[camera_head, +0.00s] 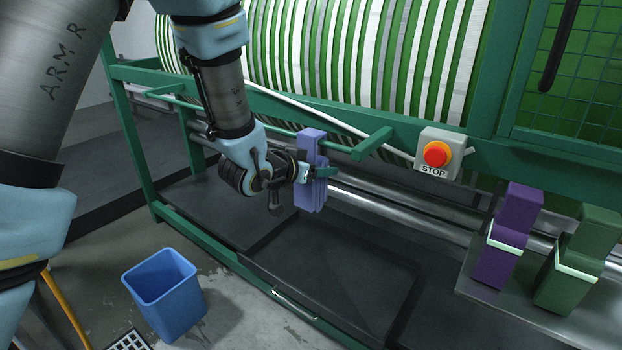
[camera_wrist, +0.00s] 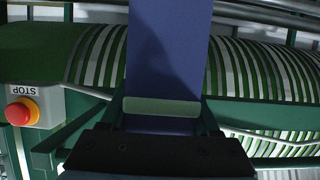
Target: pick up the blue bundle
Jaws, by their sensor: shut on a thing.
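The blue bundle (camera_head: 311,146) is a tall, folded, lavender-blue block, held roughly upright in front of the green machine frame. My gripper (camera_head: 318,173) is shut on it around its middle, coming from the left. In the wrist view the bundle (camera_wrist: 168,50) looks dark blue and runs up out of the picture. A pale band crosses it between the two fingers of my gripper (camera_wrist: 162,122). The bundle's lower end hangs clear above the dark tray in the head view.
A purple bundle (camera_head: 498,262) and a green bundle (camera_head: 567,285) stand on a grey shelf (camera_head: 474,285) at right. A red stop button (camera_head: 436,154) sits on the green frame (camera_head: 380,159). A blue bin (camera_head: 165,300) stands on the floor. The dark tray (camera_head: 330,268) is empty.

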